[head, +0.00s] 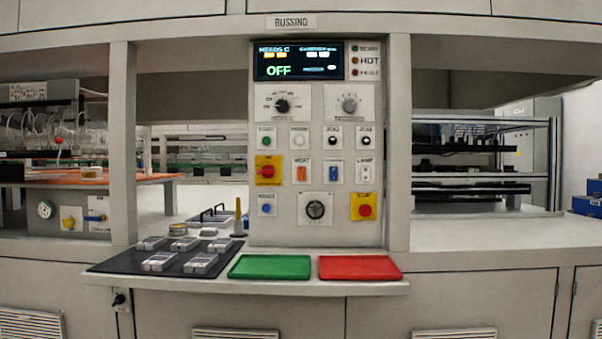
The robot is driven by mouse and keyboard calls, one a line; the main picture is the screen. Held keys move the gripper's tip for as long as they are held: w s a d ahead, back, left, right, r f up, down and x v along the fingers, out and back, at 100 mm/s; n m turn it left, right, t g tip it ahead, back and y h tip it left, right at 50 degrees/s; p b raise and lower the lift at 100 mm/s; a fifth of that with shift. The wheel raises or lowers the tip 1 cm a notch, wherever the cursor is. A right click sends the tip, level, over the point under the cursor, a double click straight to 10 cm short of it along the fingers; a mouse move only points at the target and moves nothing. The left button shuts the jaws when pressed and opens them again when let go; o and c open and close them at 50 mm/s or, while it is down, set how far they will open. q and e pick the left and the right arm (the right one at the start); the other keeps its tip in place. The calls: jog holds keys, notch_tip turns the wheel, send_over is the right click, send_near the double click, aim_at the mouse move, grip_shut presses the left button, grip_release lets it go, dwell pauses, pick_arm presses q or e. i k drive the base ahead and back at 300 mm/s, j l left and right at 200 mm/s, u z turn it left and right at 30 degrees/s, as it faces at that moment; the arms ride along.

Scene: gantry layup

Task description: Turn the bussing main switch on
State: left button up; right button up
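The bussing control panel (310,230) stands upright in the middle of the head view, under a "BUSSING" sign (291,22). Its display (298,60) reads "OFF" in green. A red rotary handle on a yellow plate (268,170) sits at the left of the panel. A black round rotary switch (316,209) sits low in the middle. The small labels are too blurred to tell which is the main switch. A red mushroom button on a yellow plate (364,206) is at the lower right. Neither of my grippers is in view.
A shelf below the panel holds a green tray (270,267), a red tray (360,268) and a dark mat (125,262) with several small grey blocks. Knobs, buttons and orange and blue rocker switches crowd the panel. Posts flank it. The space before the panel face looks clear.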

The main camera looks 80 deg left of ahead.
aim_at(267, 171)
jog(key=u, duration=2.7)
